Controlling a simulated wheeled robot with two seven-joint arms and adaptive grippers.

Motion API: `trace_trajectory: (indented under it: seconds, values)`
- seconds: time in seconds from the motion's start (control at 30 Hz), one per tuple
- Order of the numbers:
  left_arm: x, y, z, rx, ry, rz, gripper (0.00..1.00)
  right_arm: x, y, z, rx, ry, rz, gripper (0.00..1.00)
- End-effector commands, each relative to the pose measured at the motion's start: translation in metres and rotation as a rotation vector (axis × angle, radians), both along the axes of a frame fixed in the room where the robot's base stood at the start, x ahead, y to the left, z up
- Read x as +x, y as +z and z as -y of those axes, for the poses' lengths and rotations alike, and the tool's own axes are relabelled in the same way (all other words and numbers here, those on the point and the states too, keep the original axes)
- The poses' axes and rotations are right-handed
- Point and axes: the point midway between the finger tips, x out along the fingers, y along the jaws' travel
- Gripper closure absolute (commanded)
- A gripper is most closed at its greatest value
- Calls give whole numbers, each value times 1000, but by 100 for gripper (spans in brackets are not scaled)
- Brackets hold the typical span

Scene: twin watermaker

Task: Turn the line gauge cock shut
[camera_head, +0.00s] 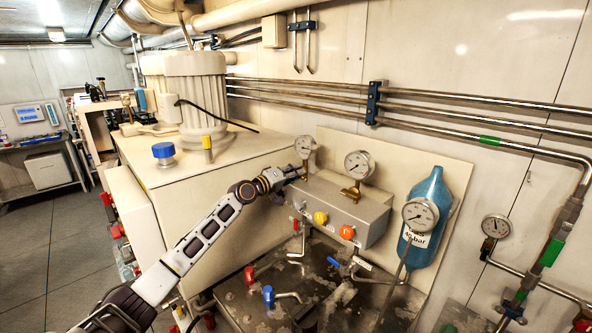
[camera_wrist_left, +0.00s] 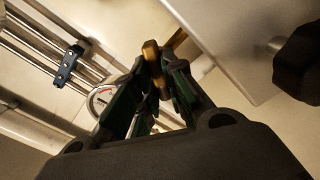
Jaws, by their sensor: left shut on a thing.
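My left gripper (camera_head: 294,172) reaches in from the left to the base of the left small gauge (camera_head: 305,146) on the grey box. In the left wrist view its fingers (camera_wrist_left: 157,92) are shut on a narrow brass piece, the gauge cock (camera_wrist_left: 151,68), which stands up between them. A gauge dial (camera_wrist_left: 101,98) shows just left of the fingers, partly hidden. In the head view this cock is mostly hidden by the gripper. A second gauge (camera_head: 359,165) with a brass cock (camera_head: 352,194) stands to the right, clear of the gripper. My right gripper does not show.
The grey box (camera_head: 345,212) carries yellow and orange knobs on its front. A blue bottle (camera_head: 427,205) with a gauge before it stands to the right. Steel pipes (camera_head: 300,87) run along the wall. Valves with red and blue handles fill the lower area.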

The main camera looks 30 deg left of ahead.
Motion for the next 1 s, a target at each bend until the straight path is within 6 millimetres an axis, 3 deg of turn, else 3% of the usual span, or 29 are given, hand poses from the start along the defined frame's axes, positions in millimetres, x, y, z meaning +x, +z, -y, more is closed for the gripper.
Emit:
trace_trajectory:
  seconds: [0.5, 1.0]
  values:
    - [0, -2, -1, -418, 1, -147, 100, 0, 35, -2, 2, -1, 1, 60]
    - [0, -5, -2, -543, 1, -189, 100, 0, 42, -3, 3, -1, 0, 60]
